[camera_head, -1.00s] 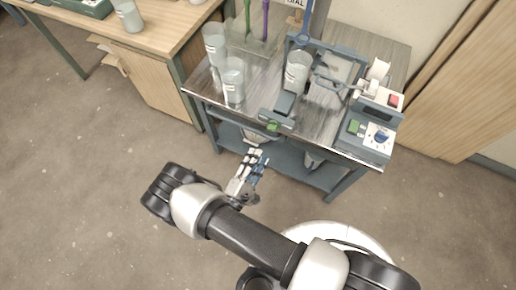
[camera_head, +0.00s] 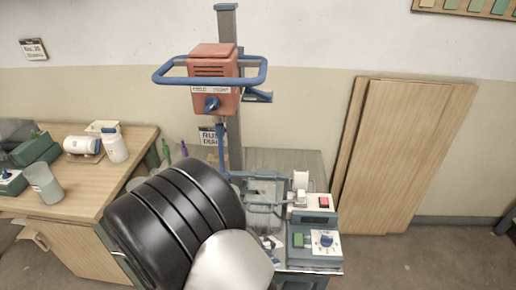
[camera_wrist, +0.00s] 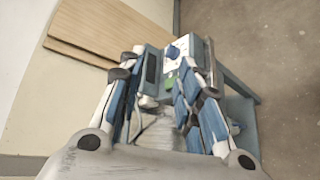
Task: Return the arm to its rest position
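My gripper (camera_wrist: 162,88) shows in the wrist view with its two blue-and-white fingers apart and nothing seen held between them. Beyond the fingers is the mixing stand's control box (camera_wrist: 180,50) with a blue knob, on the cart. A pale, cloudy shape shows low between the fingers; I cannot tell what it is. In the head view my arm's black and silver links fill the lower middle, and the gripper itself is not seen there. The mixing stand (camera_head: 213,82) has an orange motor head and a blue handle loop. Its control box (camera_head: 313,240) is at the right.
A wooden bench (camera_head: 90,190) at the left holds a translucent cup (camera_head: 43,184), a white jar (camera_head: 115,146) and green boxes. Wooden boards (camera_head: 410,150) lean on the wall at the right. My arm hides much of the cart top. Floor at the far right looks clear.

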